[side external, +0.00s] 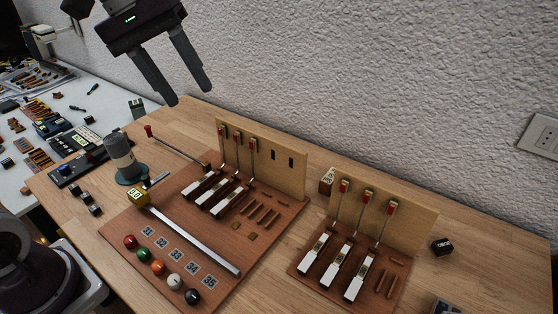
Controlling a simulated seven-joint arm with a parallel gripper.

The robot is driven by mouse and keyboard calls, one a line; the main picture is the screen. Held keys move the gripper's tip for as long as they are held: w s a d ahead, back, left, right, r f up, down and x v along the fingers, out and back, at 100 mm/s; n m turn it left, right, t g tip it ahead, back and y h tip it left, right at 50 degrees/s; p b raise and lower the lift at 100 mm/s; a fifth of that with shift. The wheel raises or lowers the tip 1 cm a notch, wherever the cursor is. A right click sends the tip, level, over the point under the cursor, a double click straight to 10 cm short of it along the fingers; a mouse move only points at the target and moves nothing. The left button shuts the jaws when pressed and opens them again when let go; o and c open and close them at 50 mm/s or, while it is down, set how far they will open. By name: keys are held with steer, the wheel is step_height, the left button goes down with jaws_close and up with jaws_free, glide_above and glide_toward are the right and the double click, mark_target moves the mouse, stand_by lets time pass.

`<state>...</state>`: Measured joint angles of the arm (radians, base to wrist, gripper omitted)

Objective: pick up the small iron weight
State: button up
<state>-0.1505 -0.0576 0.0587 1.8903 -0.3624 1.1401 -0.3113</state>
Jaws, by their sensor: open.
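My gripper (190,97) is open and empty at the top left, with its two dark fingers pointing down above the back of the wooden table. No object is between the fingers. I cannot tell for sure which thing is the small iron weight. A small black block with white print (442,246) sits alone at the right of the table, far from my gripper. Several small dark pieces (85,196) lie in a row near the left edge of the table, below and left of my gripper.
Two piano action models stand on the wooden table (480,270): a larger one with a red-brown base (205,270) and a smaller one (385,215) at right. A textured wall rises behind.

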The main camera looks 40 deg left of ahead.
steer(key=w+a+f+n+h, duration=0.1)
steer(key=w+a+f+n, duration=0.1)
steer(key=w, duration=0.4)
steer(key=w+a+f+n+h, duration=0.1)
steer(key=w+f+n, duration=0.15)
steer(key=w, duration=0.45)
steer(key=w+a+f+n+h, duration=0.4)
steer(key=w+a+f+n, duration=0.25)
steer(key=w+f, duration=0.5)
step_height(320, 180, down, 9)
steer(key=a+n+h, duration=0.2)
steer(key=h, duration=0.1)
steer(key=x, duration=1)
steer(key=shift+d+f, duration=0.1)
steer(key=shift+f, duration=0.35)
steer(key=shift+w+d+f, duration=0.1)
steer(key=shift+d+f, duration=0.15)
steer(key=shift+d, duration=0.1)
jaws_close()
